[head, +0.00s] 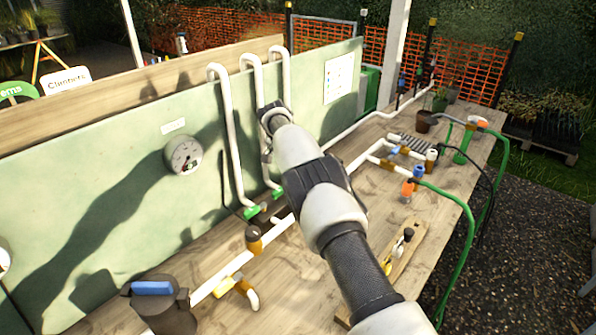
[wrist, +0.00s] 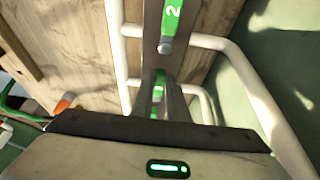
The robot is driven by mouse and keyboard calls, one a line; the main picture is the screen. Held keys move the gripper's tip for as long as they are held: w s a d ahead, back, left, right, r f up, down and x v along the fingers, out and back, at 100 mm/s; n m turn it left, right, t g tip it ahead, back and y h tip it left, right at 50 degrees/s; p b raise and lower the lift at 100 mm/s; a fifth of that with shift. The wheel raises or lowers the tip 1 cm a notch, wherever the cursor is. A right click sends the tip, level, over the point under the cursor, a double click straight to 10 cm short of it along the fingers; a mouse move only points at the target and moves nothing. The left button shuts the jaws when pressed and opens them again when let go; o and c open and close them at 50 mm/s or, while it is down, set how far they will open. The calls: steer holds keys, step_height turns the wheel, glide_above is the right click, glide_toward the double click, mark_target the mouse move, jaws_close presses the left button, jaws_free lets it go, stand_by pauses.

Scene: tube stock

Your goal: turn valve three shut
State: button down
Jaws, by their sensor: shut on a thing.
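Two green valve handles show in the head view at the feet of the looped white pipes, a nearer one (head: 251,212) and a farther one (head: 277,191). My arm hides the foot of the third pipe. In the wrist view, a green handle marked 2 (wrist: 172,18) lies beyond my fingers, apart from them. My gripper (wrist: 157,98) is shut on another green handle (wrist: 159,77), low among the white pipes. Its number is not readable, and my fingers hide most of it. In the head view my gripper's fingertips are hidden behind my arm.
The white pipes (head: 224,130) rise close together along the green panel (head: 110,190), which carries a gauge (head: 184,156). A white main pipe (head: 235,262) runs along the wooden bench (head: 300,295). A black pot with a blue handle (head: 153,288) stands front left. Green hoses (head: 468,220) hang at right.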

steer(key=shift+w+r, duration=0.1)
steer(key=shift+r, duration=0.05)
stand_by(0.3)
steer(key=c, duration=1.7)
jaws_free()
steer(key=v, duration=1.7)
steer(key=shift+a+r, duration=0.15)
